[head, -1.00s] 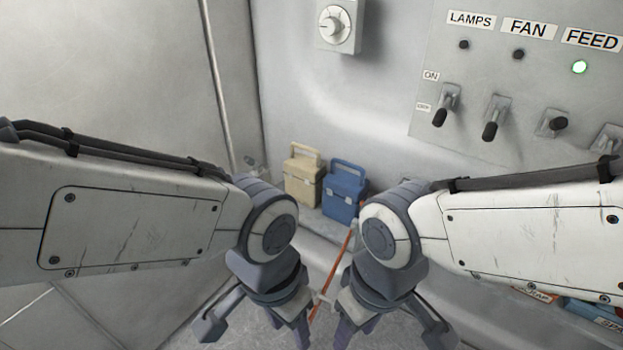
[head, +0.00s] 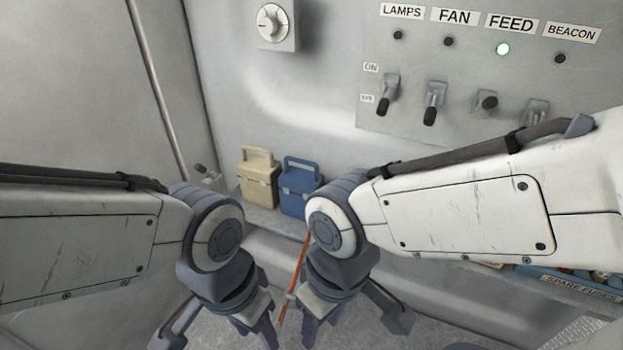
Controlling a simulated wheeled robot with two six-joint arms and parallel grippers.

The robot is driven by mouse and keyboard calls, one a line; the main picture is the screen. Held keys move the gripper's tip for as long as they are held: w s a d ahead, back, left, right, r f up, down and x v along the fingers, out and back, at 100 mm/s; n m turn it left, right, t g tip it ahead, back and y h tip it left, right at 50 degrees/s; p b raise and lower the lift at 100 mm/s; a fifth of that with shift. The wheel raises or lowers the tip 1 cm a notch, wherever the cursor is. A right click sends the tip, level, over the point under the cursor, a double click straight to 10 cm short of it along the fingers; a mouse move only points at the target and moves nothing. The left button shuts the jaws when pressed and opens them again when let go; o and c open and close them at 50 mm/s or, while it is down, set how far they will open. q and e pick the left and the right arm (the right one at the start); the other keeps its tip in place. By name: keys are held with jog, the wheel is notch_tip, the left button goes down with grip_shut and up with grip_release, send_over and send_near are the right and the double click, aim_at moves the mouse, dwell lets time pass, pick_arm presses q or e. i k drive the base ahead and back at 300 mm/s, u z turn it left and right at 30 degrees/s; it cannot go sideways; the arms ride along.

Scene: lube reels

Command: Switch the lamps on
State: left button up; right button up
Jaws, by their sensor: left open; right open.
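The LAMPS switch (head: 386,95) is on the grey wall panel (head: 372,122) at the upper right, under the LAMPS label (head: 402,11). Its black-tipped lever points down toward the lower of the ON and OFF tags, and its indicator (head: 398,35) is dark. My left gripper (head: 218,336) is open and empty at the bottom, left of centre. My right gripper (head: 356,328) is open and empty at the bottom centre. Both hang low, well below the panel and apart from the switch.
The FAN switch (head: 431,105) is down, its light dark. The FEED switch (head: 487,101) points outward, its light (head: 502,49) green. The BEACON switch (head: 537,112) is partly behind my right arm. A dial box (head: 277,25), beige case (head: 258,183), blue case (head: 299,188) and spare-fuses bin (head: 570,283) are nearby.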

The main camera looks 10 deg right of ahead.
aim_at(382, 110)
jog(key=z, duration=0.5)
jog(key=k, duration=0.55)
jog(key=z, duration=0.25)
jog(key=i, duration=1)
jog(key=u, duration=0.3)
